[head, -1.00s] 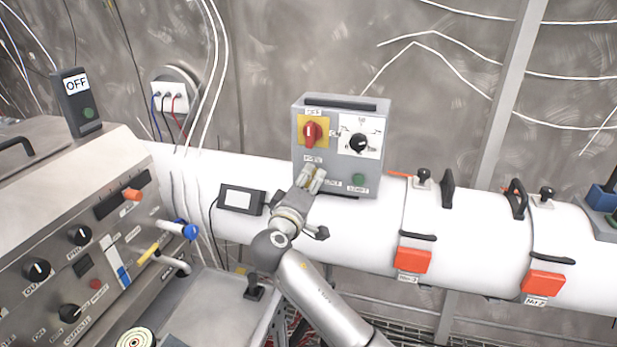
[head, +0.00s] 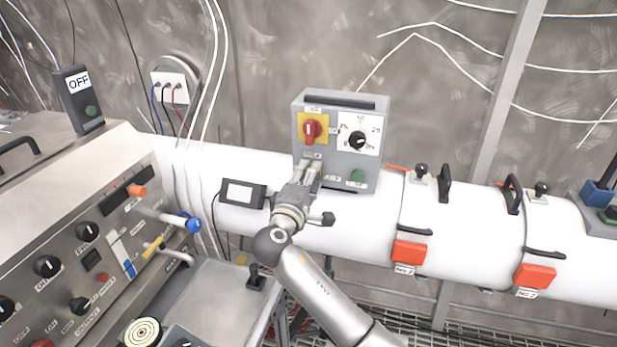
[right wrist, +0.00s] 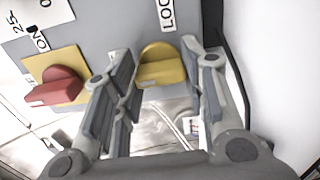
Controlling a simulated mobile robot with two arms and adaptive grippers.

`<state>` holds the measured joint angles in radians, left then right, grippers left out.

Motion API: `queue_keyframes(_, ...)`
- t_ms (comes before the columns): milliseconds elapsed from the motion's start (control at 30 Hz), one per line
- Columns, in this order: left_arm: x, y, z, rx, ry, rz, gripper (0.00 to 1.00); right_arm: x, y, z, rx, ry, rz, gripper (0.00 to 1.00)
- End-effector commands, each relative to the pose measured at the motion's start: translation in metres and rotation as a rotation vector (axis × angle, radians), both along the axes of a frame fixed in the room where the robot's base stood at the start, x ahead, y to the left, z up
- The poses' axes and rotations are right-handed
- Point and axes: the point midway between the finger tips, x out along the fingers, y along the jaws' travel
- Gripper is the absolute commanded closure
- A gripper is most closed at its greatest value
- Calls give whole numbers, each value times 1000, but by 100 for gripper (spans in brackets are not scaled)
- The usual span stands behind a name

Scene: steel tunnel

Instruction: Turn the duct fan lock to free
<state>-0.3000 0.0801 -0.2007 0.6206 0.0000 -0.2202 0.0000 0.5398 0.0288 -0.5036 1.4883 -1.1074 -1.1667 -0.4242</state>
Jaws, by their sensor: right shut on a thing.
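A grey control box (head: 345,172) stands on the white duct. A yellow knob (right wrist: 162,68) sits low on its face beside a label that begins "LOC", seen in the right wrist view. My right gripper (head: 310,170) reaches up to the lower left of the box face. In the right wrist view my right gripper (right wrist: 160,75) has its two fingers on either side of the yellow knob and is shut on it. The gripper hides this knob in the head view. My left gripper is not in view.
A red switch (head: 312,129) on a yellow plate and a black dial (head: 357,139) sit above the gripper. A green button (head: 357,175) is to its right. A small screen (head: 242,194) is at left on the white duct (head: 350,225). A control console (head: 60,240) fills the left side.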

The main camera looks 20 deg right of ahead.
Motion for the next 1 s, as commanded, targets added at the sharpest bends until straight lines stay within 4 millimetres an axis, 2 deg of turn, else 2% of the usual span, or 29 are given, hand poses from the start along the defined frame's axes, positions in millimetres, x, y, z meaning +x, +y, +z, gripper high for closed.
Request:
queue_keyframes(233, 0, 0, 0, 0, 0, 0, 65, 0, 0, -2, -3, 3, 1, 85)
queue_keyframes(267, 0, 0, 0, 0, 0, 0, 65, 0, 0, -2, -3, 3, 1, 57)
queue_keyframes(400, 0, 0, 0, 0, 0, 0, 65, 0, 0, -1, -2, 3, 1, 39)
queue_keyframes(767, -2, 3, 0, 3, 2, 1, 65, -2, 2, -1, 0, 0, 1, 39)
queue_keyframes(867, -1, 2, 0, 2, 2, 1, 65, -11, 9, -2, 1, 2, 4, 39)
queue_keyframes(1000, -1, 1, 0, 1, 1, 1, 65, -33, 24, -2, 3, 2, 5, 39)
